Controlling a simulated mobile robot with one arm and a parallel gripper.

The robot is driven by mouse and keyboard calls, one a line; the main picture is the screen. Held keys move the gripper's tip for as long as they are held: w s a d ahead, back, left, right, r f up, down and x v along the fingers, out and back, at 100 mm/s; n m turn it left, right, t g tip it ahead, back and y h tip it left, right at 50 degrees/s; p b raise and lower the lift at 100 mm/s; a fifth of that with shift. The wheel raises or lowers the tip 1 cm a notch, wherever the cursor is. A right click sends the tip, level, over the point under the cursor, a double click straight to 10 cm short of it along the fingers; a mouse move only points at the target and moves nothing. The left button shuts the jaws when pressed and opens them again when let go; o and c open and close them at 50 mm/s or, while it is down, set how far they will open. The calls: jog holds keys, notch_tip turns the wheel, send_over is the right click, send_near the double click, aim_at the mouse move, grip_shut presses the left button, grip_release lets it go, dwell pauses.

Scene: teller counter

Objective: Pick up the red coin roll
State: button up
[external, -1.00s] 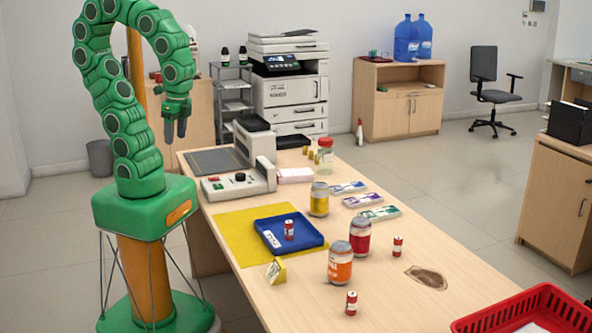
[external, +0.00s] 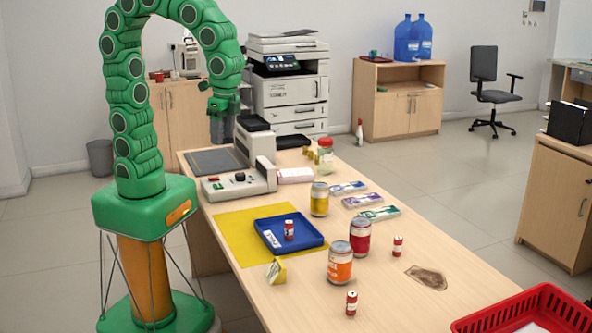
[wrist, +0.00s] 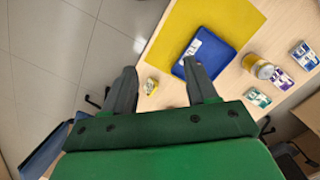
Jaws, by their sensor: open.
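Three small red coin rolls with pale bands stand upright in the external view. One (external: 289,229) is in the blue tray (external: 262,243), one (external: 398,246) is on the counter to the right of the red-labelled jar, and one (external: 351,302) is near the front edge. My gripper (external: 221,140) hangs high beside the coin machine, well away from all three. In the wrist view my gripper (wrist: 162,82) has its fingers spread with nothing between them. The blue tray shows there beyond the right finger (wrist: 218,60). I cannot make out any red roll in that view.
The tray lies on a yellow mat (external: 228,228). An orange jar (external: 340,265), a red-labelled jar (external: 360,238) and a yellow jar (external: 319,200) stand nearby. A yellow wedge (external: 277,271) sits in front of the tray. A red basket (external: 480,322) is at the lower right.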

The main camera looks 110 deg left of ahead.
jog(key=w+d+f, duration=0.2)
jog(key=w+d, duration=0.1)
jog(key=w, duration=1.2)
jog(key=m+t, duration=0.1)
jog(key=m, duration=0.2)
send_over(352, 294)
jog(key=f, duration=2.2)
jog(key=shift+s+f, duration=0.25)
jog(key=shift+s, duration=0.05)
jog(key=shift+w+f, duration=0.15)
jog(key=shift+f, duration=1.75)
jog(key=shift+w+f, duration=0.15)
jog(key=shift+f, duration=1.75)
jog(key=shift+c, duration=0.3)
grip_shut()
